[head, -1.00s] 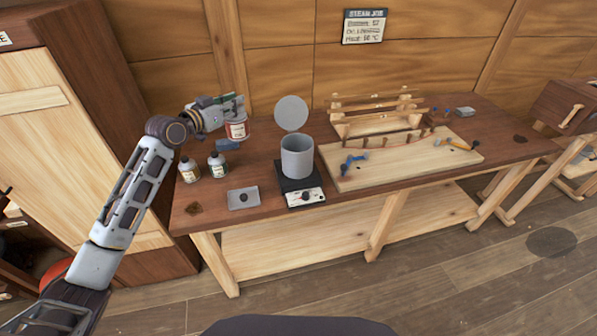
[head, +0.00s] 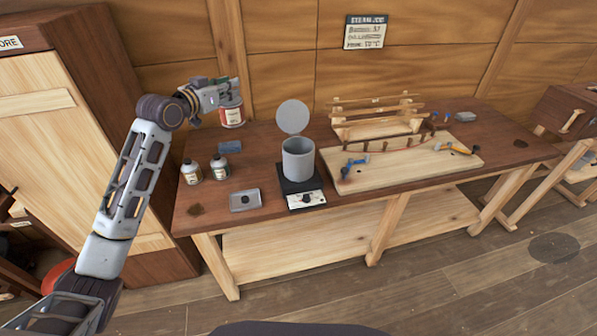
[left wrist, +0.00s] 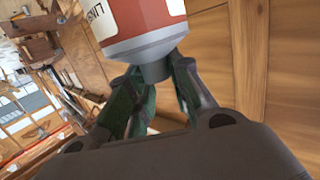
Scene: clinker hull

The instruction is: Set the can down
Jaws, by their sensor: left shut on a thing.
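The can (head: 232,114) is red and white with a grey end. My left gripper (head: 226,84) is shut on it and holds it above the back left of the wooden bench (head: 262,138), near the wall. The can also shows large in the left wrist view (left wrist: 140,22), its grey neck between the green-padded fingers of the gripper (left wrist: 160,88). In the head view the can appears clear of the bench top. My right gripper is not in view.
A grey pot (head: 298,160) stands on a scale-like base (head: 305,200). A board (head: 400,165) with tools fills the right.

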